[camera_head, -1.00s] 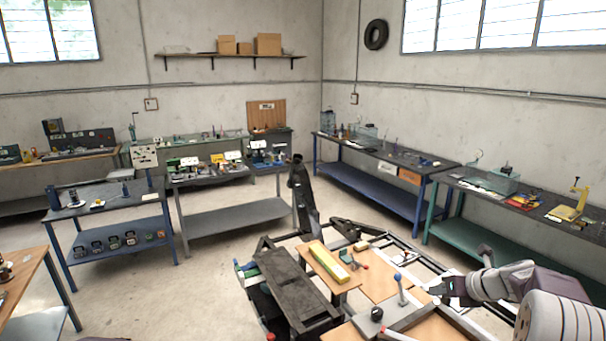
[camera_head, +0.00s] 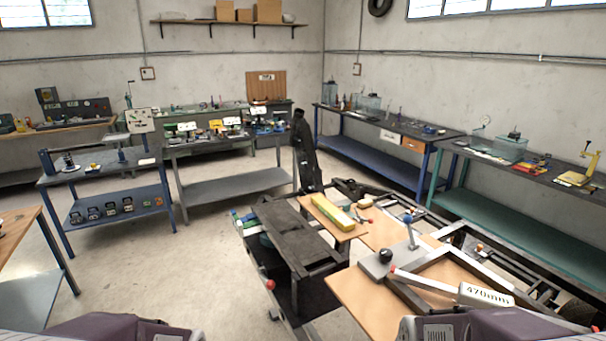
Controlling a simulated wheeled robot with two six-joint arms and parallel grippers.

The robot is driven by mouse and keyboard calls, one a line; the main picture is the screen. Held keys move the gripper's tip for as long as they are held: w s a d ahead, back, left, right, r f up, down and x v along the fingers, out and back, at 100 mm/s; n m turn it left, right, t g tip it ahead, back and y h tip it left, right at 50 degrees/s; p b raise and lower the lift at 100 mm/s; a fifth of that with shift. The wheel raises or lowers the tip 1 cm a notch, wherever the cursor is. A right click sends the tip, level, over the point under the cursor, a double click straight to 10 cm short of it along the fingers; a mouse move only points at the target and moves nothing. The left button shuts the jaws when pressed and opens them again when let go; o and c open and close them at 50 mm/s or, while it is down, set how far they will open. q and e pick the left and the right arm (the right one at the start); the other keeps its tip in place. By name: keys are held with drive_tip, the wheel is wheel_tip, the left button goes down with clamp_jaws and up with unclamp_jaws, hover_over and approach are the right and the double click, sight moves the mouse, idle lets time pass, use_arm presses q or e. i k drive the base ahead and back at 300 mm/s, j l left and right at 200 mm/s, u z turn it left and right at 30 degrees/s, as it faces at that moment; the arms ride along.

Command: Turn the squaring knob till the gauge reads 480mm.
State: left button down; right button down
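The gauge (camera_head: 486,296) is a white label that reads 470mm, at the lower right on the wooden-topped frame bench. A black round knob (camera_head: 386,256) stands on a grey plate left of the gauge; I take it for the squaring knob, but no label confirms this. A red-tipped white bar (camera_head: 425,281) runs from near the knob towards the gauge. A lever with a blue ball (camera_head: 408,219) stands behind the knob. Only purple and grey parts of my two arms show along the bottom edge. Both grippers are out of view, and nothing of mine visibly touches the knob.
A yellow block (camera_head: 333,213) lies on a wooden board behind the knob. A dark metal bench (camera_head: 285,230) stands left of it. Dark frame rails extend right of the gauge. Workbenches line the walls, and the floor (camera_head: 170,275) at the left is clear.

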sight(385, 255)
drive_tip(key=k+z, duration=0.2)
drive_tip(key=z, duration=0.15)
drive_tip(key=k+z, duration=0.2)
drive_tip(key=z, duration=0.15)
drive_tip(key=k+z, duration=0.2)
drive_tip(key=z, duration=0.15)
drive_tip(key=l, duration=0.05)
